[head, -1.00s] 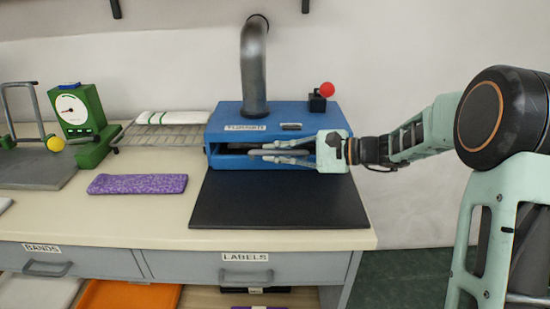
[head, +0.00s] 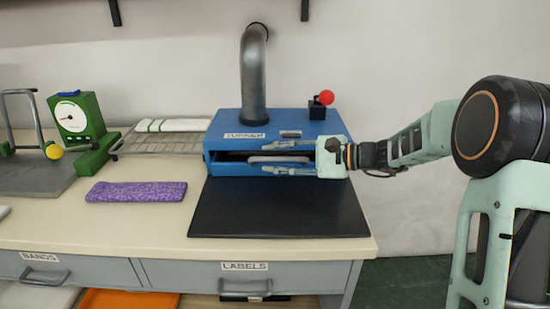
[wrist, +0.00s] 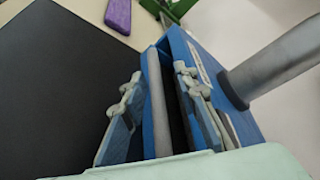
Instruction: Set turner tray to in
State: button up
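The turner (head: 232,145) is a blue box with a label on its front and a wide grey pipe rising from its top. The tray's grey handle bar (head: 280,158) runs along the low front opening, close to the box; how deep the tray sits is hard to tell. My gripper (head: 268,158) reaches in from the right, along the front. Its fingers are spread, one above and one below the bar. In the wrist view the bar (wrist: 158,100) lies between the two open fingers, with gaps on both sides.
A black mat (head: 275,210) lies bare in front of the turner. A red-knobbed lever (head: 326,97) stands at its back right. A purple knitted piece (head: 137,191), a wire rack (head: 160,142) and a green dial scale (head: 78,120) are to the left.

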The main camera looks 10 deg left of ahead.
jog(key=v, duration=1.2)
jog(key=shift+r, duration=0.1)
